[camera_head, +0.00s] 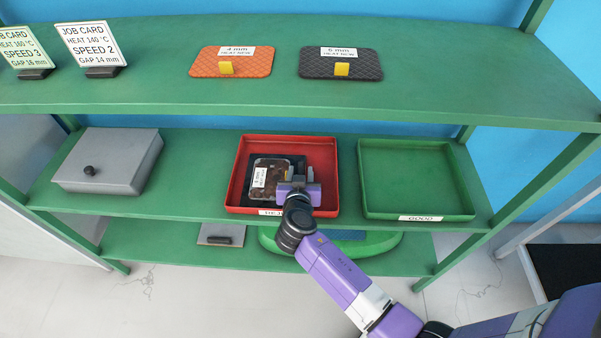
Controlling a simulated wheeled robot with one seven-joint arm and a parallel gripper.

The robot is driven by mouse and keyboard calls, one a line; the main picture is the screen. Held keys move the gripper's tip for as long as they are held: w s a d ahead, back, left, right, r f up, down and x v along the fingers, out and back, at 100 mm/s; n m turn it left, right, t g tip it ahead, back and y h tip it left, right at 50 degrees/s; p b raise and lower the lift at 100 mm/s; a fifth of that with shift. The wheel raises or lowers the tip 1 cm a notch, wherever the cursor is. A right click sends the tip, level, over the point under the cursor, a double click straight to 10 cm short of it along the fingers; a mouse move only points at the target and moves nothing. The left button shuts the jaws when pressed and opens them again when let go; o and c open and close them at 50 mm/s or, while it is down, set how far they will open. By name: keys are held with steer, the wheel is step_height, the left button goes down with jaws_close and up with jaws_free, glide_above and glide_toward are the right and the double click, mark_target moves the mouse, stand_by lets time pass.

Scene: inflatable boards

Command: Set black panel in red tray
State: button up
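The red tray (236,203) sits on the middle shelf, with a label on its front edge that is partly hidden by my arm. Another black panel (316,66), labelled 6 mm, lies on the top shelf with a yellow tab.
An orange panel (252,69), labelled 4 mm, lies left of the upper black panel. Job cards (91,47) stand at the upper left. An empty green tray (416,181) labelled GOOD is right of the red tray. A grey box (108,160) stands left.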

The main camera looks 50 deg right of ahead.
steer(key=v, duration=1.2)
steer(key=shift+b, duration=0.3)
